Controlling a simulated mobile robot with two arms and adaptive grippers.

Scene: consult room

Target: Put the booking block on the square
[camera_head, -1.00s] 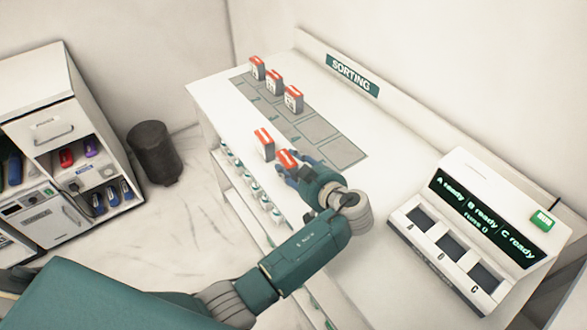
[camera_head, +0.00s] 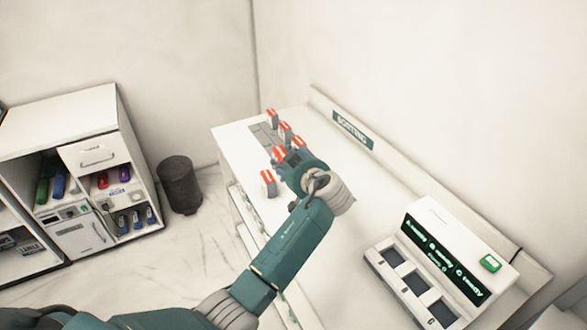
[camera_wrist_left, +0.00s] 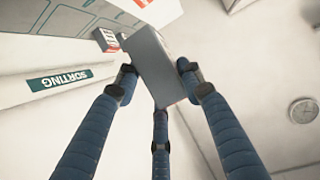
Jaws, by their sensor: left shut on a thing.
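My left gripper (camera_head: 284,158) is shut on a red-and-white booking block (camera_head: 279,153), which it holds over the sorting counter; the gripper partly hides the block. In the left wrist view the block (camera_wrist_left: 155,65) is a pale grey box between the blue fingers (camera_wrist_left: 157,82). The grey squares (camera_head: 262,136) are on the counter and are mostly hidden by the arm and blocks. Several similar blocks stand on or by them, one of them (camera_head: 272,117) at the far end. Another block (camera_head: 268,183) stands at the counter's near-left side. My right gripper is out of view.
A device with a lit screen (camera_head: 440,262) and dark slots stands at the right of the counter (camera_head: 350,205). A SORTING sign (camera_head: 352,130) runs along the back edge. A dark bin (camera_head: 180,186) and a white cabinet (camera_head: 95,120) are at left.

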